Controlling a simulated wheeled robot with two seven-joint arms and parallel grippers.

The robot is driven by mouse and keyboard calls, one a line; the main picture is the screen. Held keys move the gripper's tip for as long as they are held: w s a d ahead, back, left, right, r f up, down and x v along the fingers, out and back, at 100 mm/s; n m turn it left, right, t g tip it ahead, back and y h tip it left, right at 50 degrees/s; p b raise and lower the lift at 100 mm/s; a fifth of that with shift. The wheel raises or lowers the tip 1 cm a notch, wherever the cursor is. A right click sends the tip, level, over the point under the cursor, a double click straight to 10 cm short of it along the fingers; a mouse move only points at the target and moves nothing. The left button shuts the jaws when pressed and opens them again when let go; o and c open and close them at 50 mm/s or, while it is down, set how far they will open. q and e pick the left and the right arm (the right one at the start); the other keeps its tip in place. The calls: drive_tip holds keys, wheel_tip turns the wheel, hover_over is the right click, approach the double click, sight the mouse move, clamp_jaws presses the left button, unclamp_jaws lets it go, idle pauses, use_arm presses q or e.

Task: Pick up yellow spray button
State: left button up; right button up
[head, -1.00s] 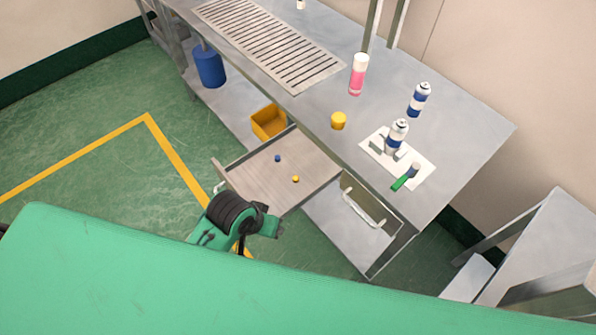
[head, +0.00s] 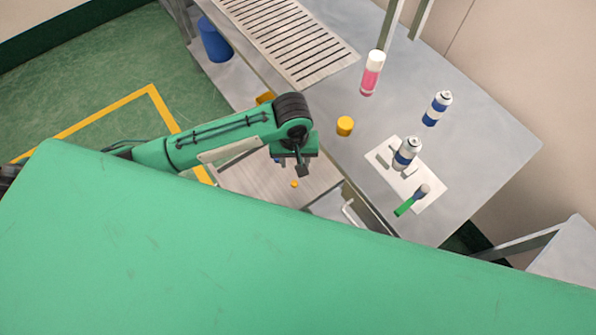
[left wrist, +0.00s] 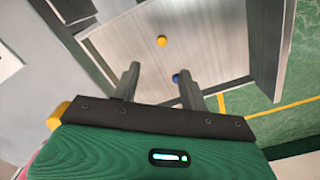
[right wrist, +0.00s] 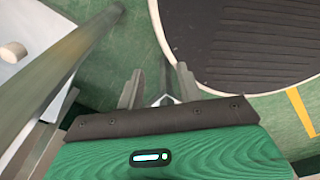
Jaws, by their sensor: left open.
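The small yellow spray button (head: 294,184) lies on the floor of the pulled-out drawer (head: 246,182). In the left wrist view the button (left wrist: 162,41) sits beyond my fingertips, clear of both. A blue button (left wrist: 176,78) lies beside it, close to the right-hand finger and partly hidden. My left gripper (head: 291,167) is over the drawer, with the yellow button just below it in the head picture; in the left wrist view the gripper (left wrist: 158,70) is open and empty. My right gripper (right wrist: 160,70) is open and empty, away from the drawer.
On the metal table (head: 490,150) stand a pink bottle (head: 371,76), a yellow cap (head: 345,126), a blue-white can (head: 437,108) and a white plate (head: 428,198) bearing another can (head: 407,153) and a green-handled item (head: 404,208). Drawer walls surround the buttons.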

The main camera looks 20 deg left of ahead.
use_arm(q)
drive_tip(key=p, duration=0.1)
hover_over(294, 181)
wheel_tip(294, 181, down, 8)
drive_tip(key=shift+s+d+r, duration=0.1)
drive_tip(key=shift+f, duration=0.45)
drive_tip(key=shift+f+p, duration=0.35)
drive_tip(key=shift+p, duration=0.1)
wheel_tip(294, 181, down, 3)
drive_tip(key=shift+f+p, duration=0.1)
drive_tip(key=shift+p, duration=0.35)
drive_tip(key=shift+f, duration=0.55)
drive_tip(key=c, duration=0.9)
clamp_jaws()
use_arm(e)
drive_tip(key=r, duration=0.3)
drive_tip(key=shift+s+d, duration=0.2)
drive_tip(key=shift+s, duration=0.1)
